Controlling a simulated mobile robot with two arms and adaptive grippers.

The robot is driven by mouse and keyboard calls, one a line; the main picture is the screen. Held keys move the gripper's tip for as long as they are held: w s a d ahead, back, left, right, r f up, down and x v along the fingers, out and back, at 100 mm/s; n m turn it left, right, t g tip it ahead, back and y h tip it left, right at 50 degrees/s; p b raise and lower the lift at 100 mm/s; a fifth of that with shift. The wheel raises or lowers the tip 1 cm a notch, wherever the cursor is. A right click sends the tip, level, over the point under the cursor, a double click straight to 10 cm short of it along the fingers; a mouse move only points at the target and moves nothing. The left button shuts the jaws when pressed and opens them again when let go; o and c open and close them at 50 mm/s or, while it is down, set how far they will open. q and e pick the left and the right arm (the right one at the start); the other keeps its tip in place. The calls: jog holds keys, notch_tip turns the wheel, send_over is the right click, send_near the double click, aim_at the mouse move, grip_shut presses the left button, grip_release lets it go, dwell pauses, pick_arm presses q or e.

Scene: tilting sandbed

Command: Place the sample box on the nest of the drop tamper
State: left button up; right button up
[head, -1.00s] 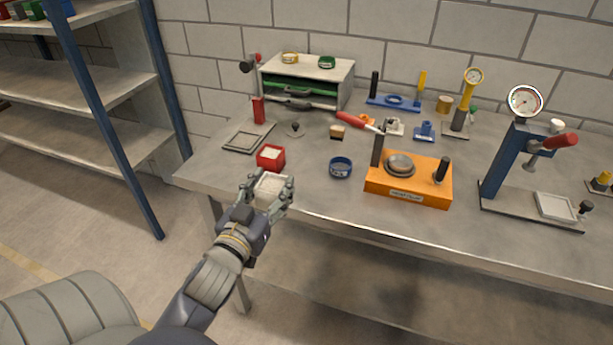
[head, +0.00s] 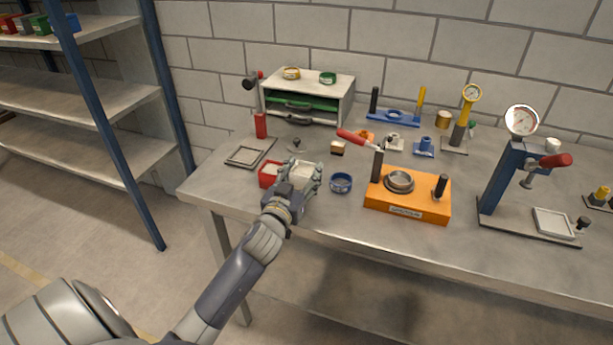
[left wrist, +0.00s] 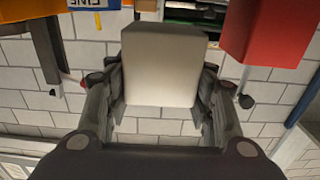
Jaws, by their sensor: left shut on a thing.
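My left gripper (head: 301,177) is shut on a pale, block-like sample box (head: 303,171), held near the bench's front edge, just right of a red box (head: 268,174). In the left wrist view the sample box (left wrist: 163,65) sits between the fingers (left wrist: 160,100). To the right stands a blue stand (head: 503,180) with a dial and red lever; a pale square seat (head: 553,223) lies on its base plate. An orange device (head: 408,208) with a round metal cup stands nearer. Its label is too small to read, and I cannot tell which is the drop tamper. My right gripper is not in view.
A blue ring (head: 341,183) lies close right of the held box. A red-handled tool (head: 352,136) reaches over the bench behind it. A cabinet (head: 310,98), a grey frame (head: 246,154) and small tools fill the back. The bench's front strip is clear.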

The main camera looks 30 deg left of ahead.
aim_at(308, 175)
pick_arm(q)
jog(key=shift+w, duration=0.3)
jog(key=shift+w+a+f, duration=0.1)
jog(key=shift+w+f, duration=0.2)
jog(key=shift+f, duration=0.3)
jog(key=shift+w+f, duration=0.3)
jog(key=shift+f, duration=0.3)
jog(key=shift+w+f+p, duration=0.1)
jog(key=shift+f+p, duration=0.2)
jog(key=shift+f, duration=0.2)
jog(key=shift+f, duration=0.15)
jog(key=o, duration=1.2)
jog(key=shift+o, duration=0.2)
